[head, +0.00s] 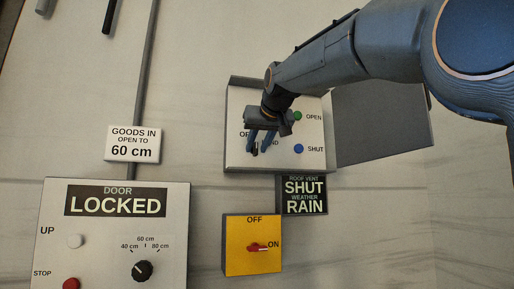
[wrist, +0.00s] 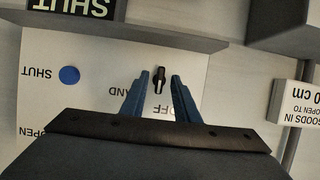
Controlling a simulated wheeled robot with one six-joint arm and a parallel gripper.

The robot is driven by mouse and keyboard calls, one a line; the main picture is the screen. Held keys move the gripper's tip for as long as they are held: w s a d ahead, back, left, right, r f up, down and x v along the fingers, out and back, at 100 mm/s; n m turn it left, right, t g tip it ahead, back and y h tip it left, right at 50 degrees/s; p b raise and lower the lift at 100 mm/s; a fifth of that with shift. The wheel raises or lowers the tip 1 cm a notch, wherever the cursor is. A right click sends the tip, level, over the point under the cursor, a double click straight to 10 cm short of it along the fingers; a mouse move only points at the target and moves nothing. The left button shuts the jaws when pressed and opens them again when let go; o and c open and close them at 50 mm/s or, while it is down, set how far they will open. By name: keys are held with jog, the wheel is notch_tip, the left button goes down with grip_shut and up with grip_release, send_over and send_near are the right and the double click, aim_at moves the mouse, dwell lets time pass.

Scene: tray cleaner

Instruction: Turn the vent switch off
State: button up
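The vent switch is a small black knob (head: 255,149) on a white panel (head: 236,158), beside partly hidden labels reading OFF and HAND. In the wrist view the knob (wrist: 159,79) stands nearly upright, between the fingertips. Which label it points to is not clear. My gripper (head: 258,151) is open in front of the panel, its fingers (wrist: 159,77) on either side of the knob with gaps showing; depth contact cannot be told. A black sign (head: 302,195) reads ROOF VENT SHUT, WEATHER RAIN.
The panel has a green OPEN button (head: 297,116) and a blue SHUT button (head: 298,148); its grey cover (head: 380,120) stands open at right. Below is a yellow plate (head: 240,262) with a red switch (head: 257,247) toward ON. A door panel (head: 110,240) reads LOCKED.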

jog(key=b+v, duration=0.2)
jog(key=v, duration=0.5)
jog(key=shift+s, duration=0.1)
dwell(0.5)
